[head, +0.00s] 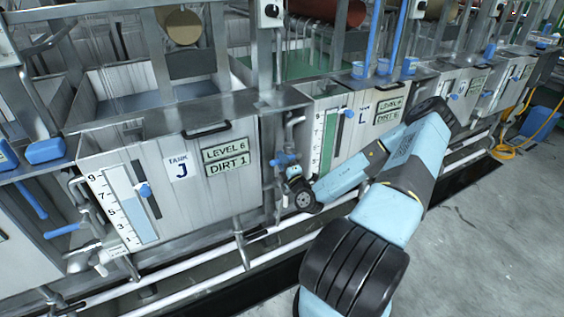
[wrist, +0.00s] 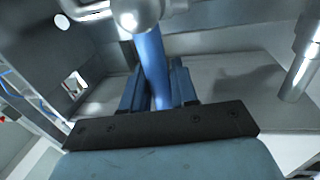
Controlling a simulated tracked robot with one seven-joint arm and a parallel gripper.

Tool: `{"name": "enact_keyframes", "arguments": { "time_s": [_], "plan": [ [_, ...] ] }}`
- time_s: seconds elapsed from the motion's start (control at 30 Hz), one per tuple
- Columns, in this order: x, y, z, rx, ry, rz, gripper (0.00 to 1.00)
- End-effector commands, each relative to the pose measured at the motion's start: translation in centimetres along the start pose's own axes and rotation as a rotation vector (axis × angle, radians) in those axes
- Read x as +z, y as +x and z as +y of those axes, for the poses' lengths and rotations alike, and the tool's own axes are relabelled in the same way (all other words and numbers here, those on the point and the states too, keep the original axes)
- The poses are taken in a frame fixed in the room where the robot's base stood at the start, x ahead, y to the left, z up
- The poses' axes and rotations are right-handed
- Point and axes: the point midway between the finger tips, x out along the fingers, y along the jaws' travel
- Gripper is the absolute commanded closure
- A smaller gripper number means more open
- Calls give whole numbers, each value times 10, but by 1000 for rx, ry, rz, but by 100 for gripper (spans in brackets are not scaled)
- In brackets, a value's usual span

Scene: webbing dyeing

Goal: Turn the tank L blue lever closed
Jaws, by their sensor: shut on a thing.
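The tank L (head: 340,140) stands right of centre in the head view, with a green level gauge; my arm covers part of its front. A blue lever (head: 283,160) sits on the pipework between tank J and tank L. My gripper (head: 292,172) is at this lever. In the wrist view the blue lever (wrist: 152,58) runs down from a round metal valve fitting (wrist: 137,12) between the two blue fingers of my gripper (wrist: 158,92), which are shut on it. The lever's lower end is hidden by the fingers and the dark gripper body.
Tank J (head: 235,185) is to the left, with signs reading level 6 and dirt 1. Pale pipes (head: 220,271) run low along the tank fronts. A yellow hose (head: 508,150) lies at the right. The grey floor (head: 480,250) at the lower right is clear.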

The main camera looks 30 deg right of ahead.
Motion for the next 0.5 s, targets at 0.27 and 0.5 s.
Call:
{"name": "enact_keyframes", "arguments": {
  "time_s": [0.27, 0.5],
  "plan": [
    [2, -1, -1, -3, -2, -5, 57],
    [1, 0, -1, -1, -2, -3, 54]
  ]
}}
